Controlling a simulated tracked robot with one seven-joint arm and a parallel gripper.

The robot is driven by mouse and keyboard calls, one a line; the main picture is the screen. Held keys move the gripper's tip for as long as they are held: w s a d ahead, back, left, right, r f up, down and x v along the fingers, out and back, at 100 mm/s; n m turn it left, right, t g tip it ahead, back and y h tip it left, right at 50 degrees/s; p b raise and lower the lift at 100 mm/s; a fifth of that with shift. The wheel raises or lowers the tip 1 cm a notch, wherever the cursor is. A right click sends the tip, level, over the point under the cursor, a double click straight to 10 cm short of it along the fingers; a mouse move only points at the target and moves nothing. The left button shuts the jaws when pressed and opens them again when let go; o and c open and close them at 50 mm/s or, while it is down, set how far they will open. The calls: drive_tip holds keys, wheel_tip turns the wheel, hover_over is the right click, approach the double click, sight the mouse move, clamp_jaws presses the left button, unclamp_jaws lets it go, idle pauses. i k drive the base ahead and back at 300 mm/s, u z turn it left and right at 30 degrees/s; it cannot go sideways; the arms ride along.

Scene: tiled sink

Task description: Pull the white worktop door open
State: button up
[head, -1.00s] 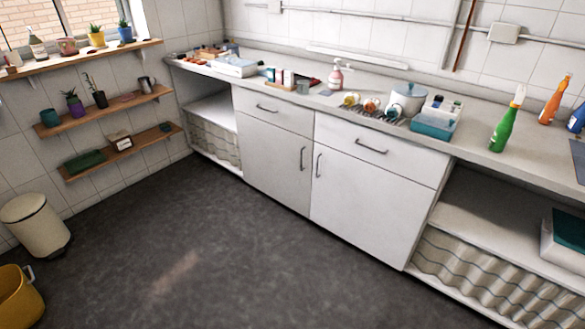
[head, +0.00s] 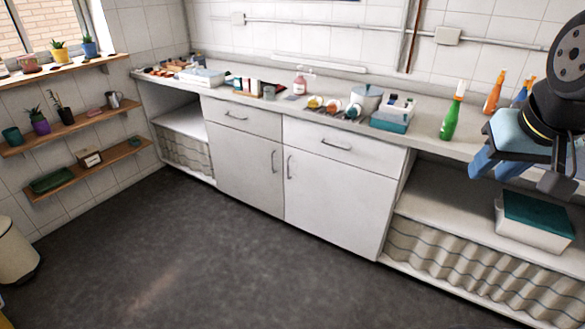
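The white worktop unit has two white doors side by side under the counter, a left door (head: 240,172) and a right door (head: 335,207). Both look shut. The left door has an upright metal handle (head: 274,161) near its right edge. The right door has an upright metal handle (head: 289,167) near its left edge. My gripper (head: 490,173) is at the right, with blue fingers that look spread apart and empty. It is in front of the counter, well right of both doors and touching neither.
Drawers (head: 330,145) with bar handles sit above the doors. An open shelf with a curtain (head: 470,265) and a teal-lidded box (head: 538,222) lies to the right. Bottles and a teal box (head: 390,122) stand on the counter. The dark floor (head: 200,260) before the doors is clear.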

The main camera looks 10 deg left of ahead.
sight(349, 207)
drive_tip(key=u, duration=0.1)
drive_tip(key=i, duration=1)
drive_tip(key=z, duration=0.1)
